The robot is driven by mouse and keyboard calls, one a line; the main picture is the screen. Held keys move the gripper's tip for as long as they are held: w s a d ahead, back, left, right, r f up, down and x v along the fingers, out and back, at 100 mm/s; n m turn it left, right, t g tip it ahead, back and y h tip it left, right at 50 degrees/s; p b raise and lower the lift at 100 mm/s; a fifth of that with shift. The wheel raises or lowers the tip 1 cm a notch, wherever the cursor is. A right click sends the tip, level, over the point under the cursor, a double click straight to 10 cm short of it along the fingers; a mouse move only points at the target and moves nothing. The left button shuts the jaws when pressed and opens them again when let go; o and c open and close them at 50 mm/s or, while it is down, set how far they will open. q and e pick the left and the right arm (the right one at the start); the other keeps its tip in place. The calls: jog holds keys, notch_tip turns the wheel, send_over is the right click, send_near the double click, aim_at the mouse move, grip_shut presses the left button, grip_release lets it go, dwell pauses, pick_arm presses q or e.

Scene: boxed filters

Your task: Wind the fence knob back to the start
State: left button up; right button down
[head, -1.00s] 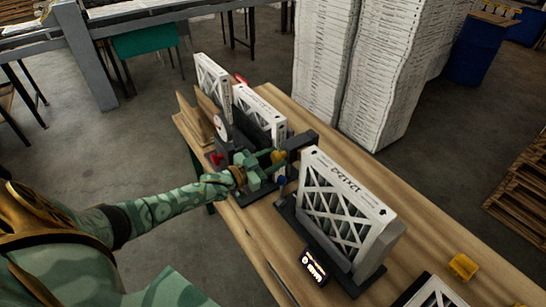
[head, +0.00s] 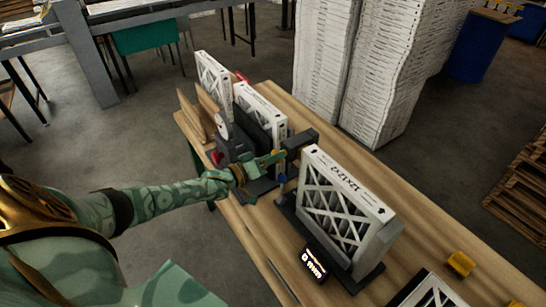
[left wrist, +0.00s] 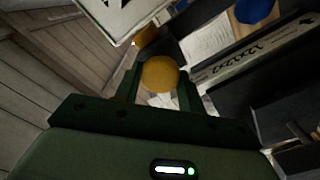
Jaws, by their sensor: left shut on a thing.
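My left gripper (head: 268,160) reaches in from the left over the fixture at the middle of the bench. In the left wrist view its two fingers (left wrist: 160,88) are shut on a round yellow knob (left wrist: 160,73), which I take to be the fence knob. In the head view the knob is mostly hidden by the fingers. A dark grey fixture (head: 302,140) stands just beyond the gripper. A white-framed filter (head: 340,200) with printed size marks stands upright on a dark base to the right. My right gripper is not in view.
A small lit display (head: 314,262) sits at the front of the dark base. More white-framed filters (head: 260,107) stand at the back left. A yellow block (head: 461,264) lies on the bare right part of the wooden bench (head: 425,250). Tall white stacks (head: 335,60) stand behind the bench.

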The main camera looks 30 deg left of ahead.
pick_arm(q)
jog(key=shift+f+n, duration=0.2)
jog(key=shift+n, duration=1.6)
jog(key=shift+s, duration=0.1)
jog(key=o, duration=1)
jog(key=shift+c, duration=0.2)
jog(key=v, duration=1.6)
jog(key=shift+b, duration=0.3)
jog(key=shift+a, duration=0.1)
